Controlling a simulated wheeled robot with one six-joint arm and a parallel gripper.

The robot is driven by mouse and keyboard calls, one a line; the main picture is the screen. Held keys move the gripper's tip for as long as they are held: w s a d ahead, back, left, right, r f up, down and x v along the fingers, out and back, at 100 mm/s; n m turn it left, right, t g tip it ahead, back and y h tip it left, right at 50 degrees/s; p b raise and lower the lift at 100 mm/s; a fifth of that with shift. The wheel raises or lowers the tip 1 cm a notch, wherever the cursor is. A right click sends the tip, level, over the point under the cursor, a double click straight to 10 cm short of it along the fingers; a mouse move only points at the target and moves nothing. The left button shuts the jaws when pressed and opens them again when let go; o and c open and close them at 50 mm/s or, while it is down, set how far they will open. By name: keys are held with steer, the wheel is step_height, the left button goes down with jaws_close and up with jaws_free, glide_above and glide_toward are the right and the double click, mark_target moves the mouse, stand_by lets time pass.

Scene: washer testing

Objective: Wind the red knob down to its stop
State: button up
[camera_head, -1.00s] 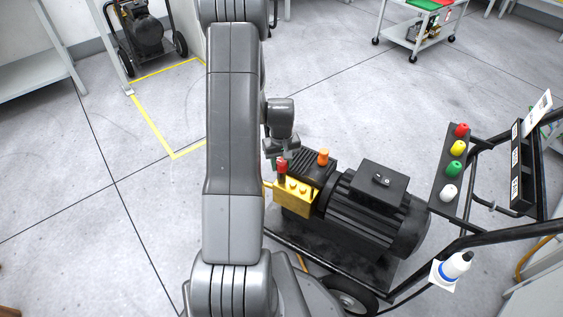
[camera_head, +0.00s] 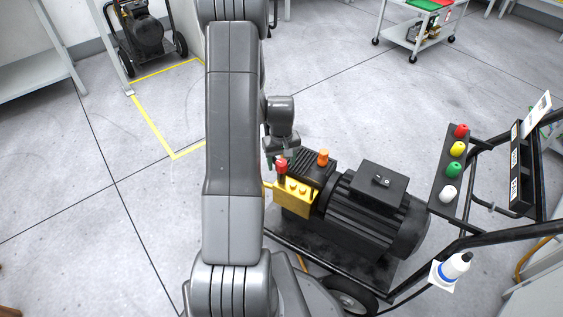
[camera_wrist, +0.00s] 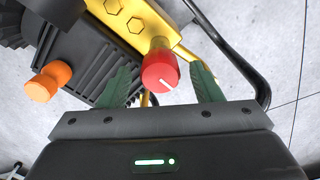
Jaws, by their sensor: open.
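The red knob (camera_head: 282,166) stands on the yellow pump block (camera_head: 297,196) at the left end of the washer. In the wrist view the red knob (camera_wrist: 160,72) has a white line on its top and sits between the two green fingers of my gripper (camera_wrist: 162,84). The fingers are open, with a gap on each side of the knob. In the head view my gripper (camera_head: 282,156) is right at the knob, and its fingers are partly hidden.
An orange knob (camera_head: 323,157) stands close by on the black part of the pump; it also shows in the wrist view (camera_wrist: 49,82). The black motor (camera_head: 375,210) lies to the right. A black frame tube (camera_wrist: 228,50) curves near the right finger. Several coloured nozzles sit on a panel (camera_head: 446,190).

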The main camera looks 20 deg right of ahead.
mark_target(281, 162)
step_height(281, 162, up, 13)
steer(key=p, duration=0.3)
steer(key=shift+f, duration=0.15)
step_height(281, 162, down, 14)
steer(key=b, duration=0.3)
steer(key=shift+b, duration=0.35)
steer(key=shift+r, duration=0.2)
